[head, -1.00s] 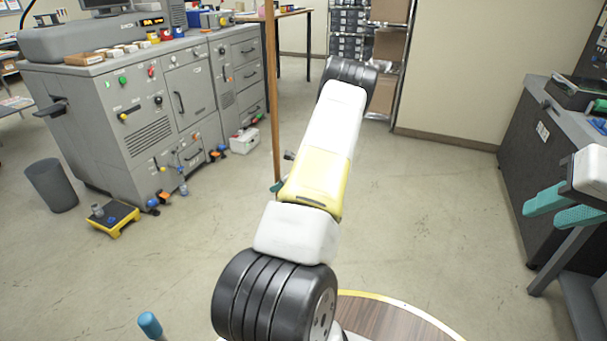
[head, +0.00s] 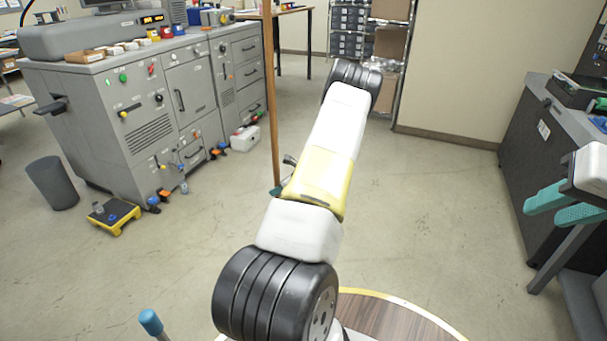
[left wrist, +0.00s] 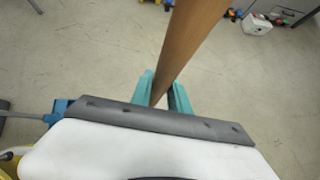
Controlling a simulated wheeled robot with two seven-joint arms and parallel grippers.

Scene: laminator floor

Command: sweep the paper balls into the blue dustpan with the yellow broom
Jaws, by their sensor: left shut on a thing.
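A brown wooden pole (head: 273,95) stands nearly upright left of my left arm. It looks like the broom's handle, but no yellow broom head shows. My left gripper (head: 277,190) is shut on it, mostly hidden behind my arm. In the left wrist view the pole (left wrist: 188,45) passes between the teal fingers (left wrist: 165,97). My right gripper (head: 541,214) is at the right edge, its teal fingers apart and empty. A blue-tipped stick (head: 150,322) rises at the bottom left; I cannot tell if it belongs to the dustpan. No paper balls or dustpan pan show.
A grey machine (head: 150,115) stands at the back left. A dark bin (head: 52,183) and a low yellow-edged step (head: 114,225) are on the floor before it. A dark machine (head: 545,150) is at the right. A round wooden top (head: 390,318) is below. The middle floor is open.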

